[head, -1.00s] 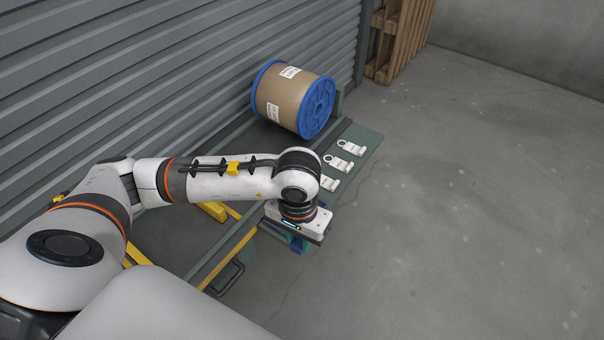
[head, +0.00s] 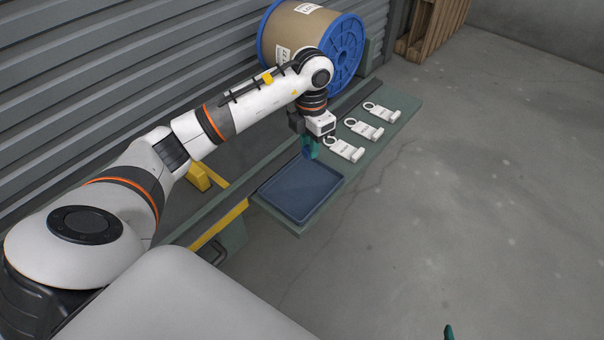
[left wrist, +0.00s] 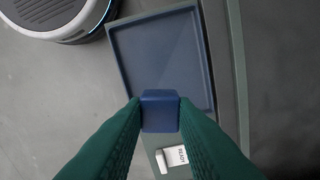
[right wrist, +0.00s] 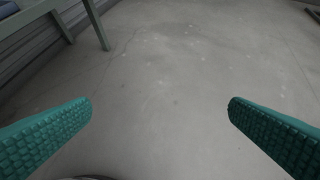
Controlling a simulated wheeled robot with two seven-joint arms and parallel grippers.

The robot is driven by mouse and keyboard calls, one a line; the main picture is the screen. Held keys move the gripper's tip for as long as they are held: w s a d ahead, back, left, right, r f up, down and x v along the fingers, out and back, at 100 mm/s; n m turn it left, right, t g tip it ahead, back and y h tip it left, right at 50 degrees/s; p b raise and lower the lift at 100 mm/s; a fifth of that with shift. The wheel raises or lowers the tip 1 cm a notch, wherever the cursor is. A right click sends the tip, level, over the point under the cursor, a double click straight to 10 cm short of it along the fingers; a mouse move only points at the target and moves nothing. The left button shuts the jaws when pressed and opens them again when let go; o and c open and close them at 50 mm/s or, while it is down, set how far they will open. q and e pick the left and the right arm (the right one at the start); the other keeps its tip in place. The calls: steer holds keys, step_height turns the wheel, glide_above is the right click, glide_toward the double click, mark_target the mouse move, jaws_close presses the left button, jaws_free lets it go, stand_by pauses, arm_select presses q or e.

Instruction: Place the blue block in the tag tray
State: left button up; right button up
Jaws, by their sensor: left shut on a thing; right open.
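The blue block (left wrist: 160,112) is held between the green fingers of my left gripper (left wrist: 160,118), which is shut on it. In the head view this gripper (head: 310,150) is by the far end of the tag tray, beside the white tags; the block is hard to make out there. The tag tray (head: 300,190) is a shallow dark blue tray, empty, on the green bench. In the left wrist view the block overlaps the edge of the tray (left wrist: 160,50); its height above it cannot be told. My right gripper (right wrist: 160,108) is open and empty over the floor.
Three white tags (head: 363,131) lie in a row on the bench shelf beyond the tray. A large spool with blue flanges (head: 347,55) stands behind them. A yellow bar (head: 218,225) runs along the bench near the tray. The concrete floor (head: 480,190) at right is clear.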

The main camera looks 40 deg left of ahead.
arm_select(q)
steer(key=shift+w+a+f+n+b, duration=0.15)
steer(key=shift+a+f+n+b, duration=0.15)
steer(key=shift+f+n, duration=0.25)
steer(key=shift+w+a+f+n+b, duration=0.15)
steer(key=shift+f+n+b, duration=0.1)
steer(key=shift+f+n, duration=0.3)
steer(key=b, duration=0.2)
glide_above(307, 183)
steer(key=shift+n, duration=0.3)
step_height(307, 183, down, 5)
steer(key=shift+f, duration=0.15)
step_height(307, 183, down, 4)
steer(key=shift+f+b, duration=0.15)
steer(key=shift+b, duration=0.25)
arm_select(e)
steer(key=w+a+r+t+y, duration=0.1)
steer(key=w+r+t, duration=0.1)
steer(key=r+t, duration=0.2)
steer(key=w+a+r+t+y, duration=0.1)
steer(key=r+t, duration=0.3)
steer(key=r, duration=0.4)
steer(key=shift+w+a+r+t, duration=0.25)
steer(key=shift+w+a, duration=0.2)
steer(key=shift+w, duration=0.35)
